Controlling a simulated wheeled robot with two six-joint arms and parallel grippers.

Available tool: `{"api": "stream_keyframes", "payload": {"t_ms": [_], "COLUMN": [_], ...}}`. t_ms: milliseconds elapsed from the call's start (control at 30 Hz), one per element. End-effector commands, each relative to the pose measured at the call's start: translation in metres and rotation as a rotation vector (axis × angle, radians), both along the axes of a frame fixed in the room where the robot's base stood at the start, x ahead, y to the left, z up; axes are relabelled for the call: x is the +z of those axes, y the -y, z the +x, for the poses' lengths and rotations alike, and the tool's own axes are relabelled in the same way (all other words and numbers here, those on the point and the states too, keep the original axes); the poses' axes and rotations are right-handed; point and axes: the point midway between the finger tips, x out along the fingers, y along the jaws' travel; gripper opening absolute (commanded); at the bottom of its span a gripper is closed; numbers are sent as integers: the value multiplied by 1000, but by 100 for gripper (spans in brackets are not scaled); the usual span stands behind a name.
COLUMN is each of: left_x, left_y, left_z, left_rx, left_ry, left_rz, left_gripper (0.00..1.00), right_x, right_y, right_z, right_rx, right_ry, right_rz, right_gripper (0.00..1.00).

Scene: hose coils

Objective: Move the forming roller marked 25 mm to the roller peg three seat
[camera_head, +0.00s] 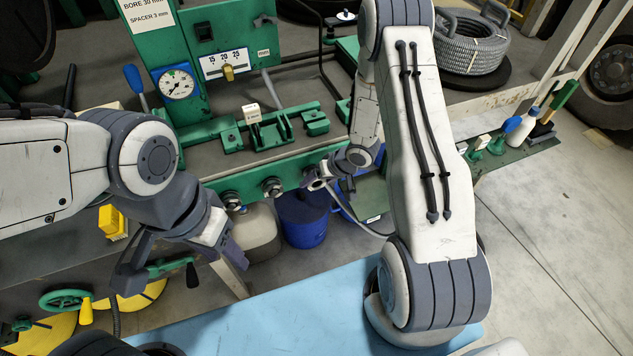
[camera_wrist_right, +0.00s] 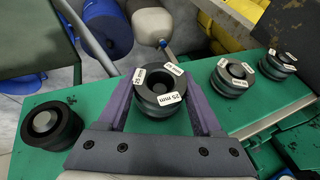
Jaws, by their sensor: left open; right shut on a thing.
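The forming roller (camera_wrist_right: 150,103) is a dark ring with several white tags, one reading 25 mm. It sits between the purple fingers of my right gripper (camera_wrist_right: 160,105) in the right wrist view, and the gripper is shut on it. In the head view my right gripper (camera_head: 318,182) is at the right part of the green roller rail (camera_head: 222,184). I cannot tell whether the roller touches the rail or is raised. No peg number is readable. My left gripper (camera_head: 232,256) is open and empty, in front of the bench and left of the rail.
Two tagged rollers (camera_wrist_right: 232,78) (camera_wrist_right: 277,65) stand right of the held one in the wrist view. An untagged dark roller (camera_wrist_right: 52,127) stands left. A blue bucket (camera_head: 303,222) and beige container (camera_head: 256,236) are below the rail. A gauge (camera_head: 176,83) stands behind.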

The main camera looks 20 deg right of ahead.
Motion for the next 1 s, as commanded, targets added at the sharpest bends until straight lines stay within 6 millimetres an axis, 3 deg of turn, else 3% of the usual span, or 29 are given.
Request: {"api": "stream_keyframes", "payload": {"t_ms": [1000], "left_x": [16], "left_y": [0], "left_z": [0], "left_rx": [0], "left_ry": [0], "left_rz": [0], "left_gripper": [50], "right_x": [1], "right_y": [-1], "right_z": [21], "right_rx": [0], "right_ry": [2], "right_rz": [1], "right_gripper": [0]}}
